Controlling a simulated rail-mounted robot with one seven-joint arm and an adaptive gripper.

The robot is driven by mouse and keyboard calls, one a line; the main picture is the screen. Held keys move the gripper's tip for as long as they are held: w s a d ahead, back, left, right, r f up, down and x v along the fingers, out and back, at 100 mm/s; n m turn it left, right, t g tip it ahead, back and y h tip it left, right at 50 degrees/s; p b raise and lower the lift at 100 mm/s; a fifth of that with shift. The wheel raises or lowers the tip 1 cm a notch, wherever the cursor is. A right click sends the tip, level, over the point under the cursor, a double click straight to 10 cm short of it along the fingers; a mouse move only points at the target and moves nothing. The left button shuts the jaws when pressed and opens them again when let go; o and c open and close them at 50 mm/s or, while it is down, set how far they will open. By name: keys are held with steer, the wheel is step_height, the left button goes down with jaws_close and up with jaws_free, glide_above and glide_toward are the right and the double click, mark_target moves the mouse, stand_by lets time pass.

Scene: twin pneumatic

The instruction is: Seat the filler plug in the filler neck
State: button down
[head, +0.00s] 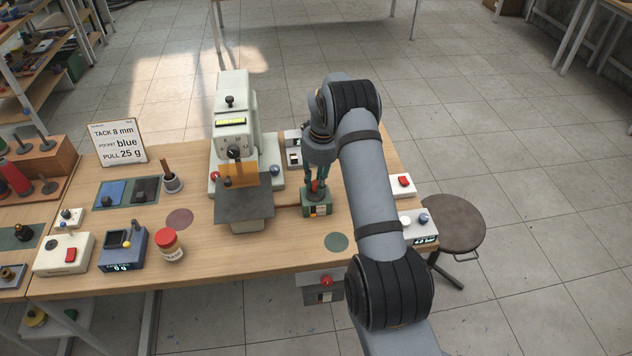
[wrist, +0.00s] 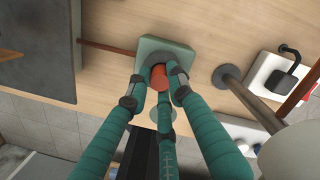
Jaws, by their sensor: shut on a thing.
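My gripper (wrist: 159,86) points down, with its green fingers closed around an orange-red cylinder, which I take for the filler plug (wrist: 158,75). In the head view my gripper (head: 317,187) is directly above a small green unit (head: 316,209) on the bench. The unit's pale green top also shows in the wrist view (wrist: 178,51). A dark round opening or collar, likely the filler neck (wrist: 160,57), shows just beside the plug's end. The plug overlaps the neck in the picture; I cannot tell whether it is in it or just above it. The fingers hide part of both.
A cream press (head: 234,120) with a dark plate (head: 244,206) stands close to the left. A thin reddish-brown pipe (wrist: 108,47) runs into the green unit. A red-switch box (head: 403,184) and a display box (head: 420,228) are at right. Bench around the green disc (head: 336,242) is clear.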

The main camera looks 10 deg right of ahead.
steer(key=c, duration=1.5)
jaws_free()
steer(key=shift+f, duration=0.1)
steer(key=shift+c, duration=0.2)
steer(key=shift+r+p, duration=0.3)
steer(key=shift+r, duration=0.05)
step_height(320, 180, up, 12)
steer(key=b, duration=0.1)
steer(key=shift+s+d+f+b, duration=0.15)
steer(key=shift+s+d+b, duration=0.2)
steer(key=shift+s+d, duration=0.05)
